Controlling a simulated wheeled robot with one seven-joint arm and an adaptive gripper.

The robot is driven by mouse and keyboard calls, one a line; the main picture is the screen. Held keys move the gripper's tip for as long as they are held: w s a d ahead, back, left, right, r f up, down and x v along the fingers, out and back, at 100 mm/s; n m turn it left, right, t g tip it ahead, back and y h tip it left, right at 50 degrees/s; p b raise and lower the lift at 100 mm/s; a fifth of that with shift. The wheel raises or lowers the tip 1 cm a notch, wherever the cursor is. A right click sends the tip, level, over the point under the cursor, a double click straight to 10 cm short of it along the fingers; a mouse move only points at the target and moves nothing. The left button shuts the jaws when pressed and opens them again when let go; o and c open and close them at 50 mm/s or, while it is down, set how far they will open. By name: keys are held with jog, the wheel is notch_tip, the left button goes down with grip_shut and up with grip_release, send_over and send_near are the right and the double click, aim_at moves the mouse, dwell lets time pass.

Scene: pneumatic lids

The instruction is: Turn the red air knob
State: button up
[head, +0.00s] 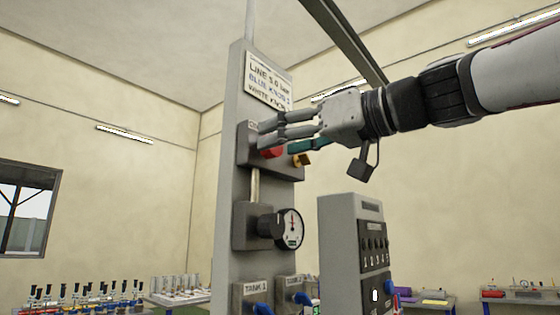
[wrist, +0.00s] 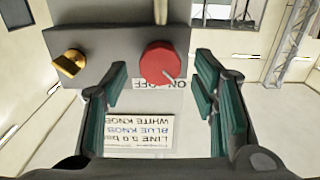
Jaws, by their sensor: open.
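The red air knob (head: 272,153) sits on a grey box (head: 246,158) high on a grey upright panel, partly hidden by my fingers. In the wrist view the round red knob (wrist: 164,62) shows almost whole, with a thin light pointer mark at its lower right. My gripper (head: 276,142) is open at the knob. In the wrist view its green-padded fingers (wrist: 160,78) stand apart on either side of the knob, with visible gaps and nothing held. I cannot tell how deep the knob sits between the pads.
A brass lever (head: 301,160) sits beside the red knob. A sign (head: 268,80) hangs above. Below are a black knob (head: 270,226) and a dial gauge (head: 290,229). A grey button console (head: 338,250) stands at lower right.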

jog(key=shift+x, duration=1.05)
jog(key=c, duration=1.2)
jog(key=shift+o, duration=0.2)
jog(key=shift+m, duration=0.3)
jog(key=shift+w+d+f+m+p, duration=0.1)
jog(key=shift+m+p, duration=1)
jog(key=shift+m, duration=7.5)
